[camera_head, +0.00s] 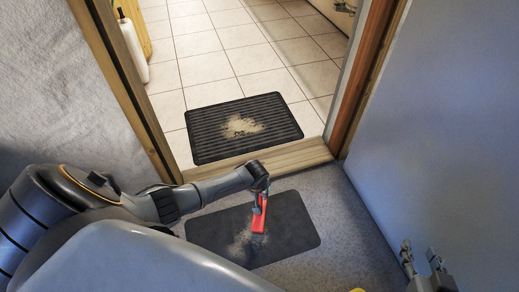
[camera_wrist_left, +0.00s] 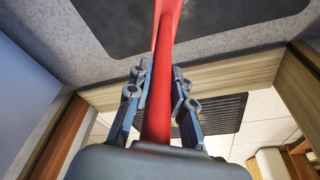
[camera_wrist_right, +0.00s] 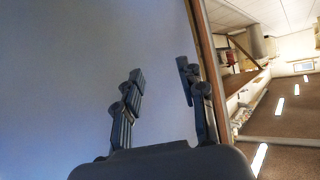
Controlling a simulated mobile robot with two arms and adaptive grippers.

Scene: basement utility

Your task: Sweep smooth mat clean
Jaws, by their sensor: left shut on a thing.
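The smooth dark mat (camera_head: 296,226) lies on the grey floor on the near side of the threshold. A patch of pale dirt (camera_head: 239,246) is on its left-middle part. My left gripper (camera_head: 260,190) is shut on the handle of a red brush (camera_head: 260,215), whose head is low over the mat beside the dirt; I cannot tell whether it touches. In the left wrist view the red handle (camera_wrist_left: 158,110) runs between the fingers. My right gripper (camera_head: 422,258) is open and empty at the lower right, and its fingers are apart in the right wrist view (camera_wrist_right: 160,85).
A ribbed mat (camera_head: 210,145) with pale dirt (camera_head: 241,126) lies on the white tiles beyond the wooden threshold (camera_head: 285,157). Door frame posts stand on both sides. A blue-grey wall or door panel (camera_head: 440,130) is close on the right. A white bottle (camera_head: 132,47) stands at the upper left.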

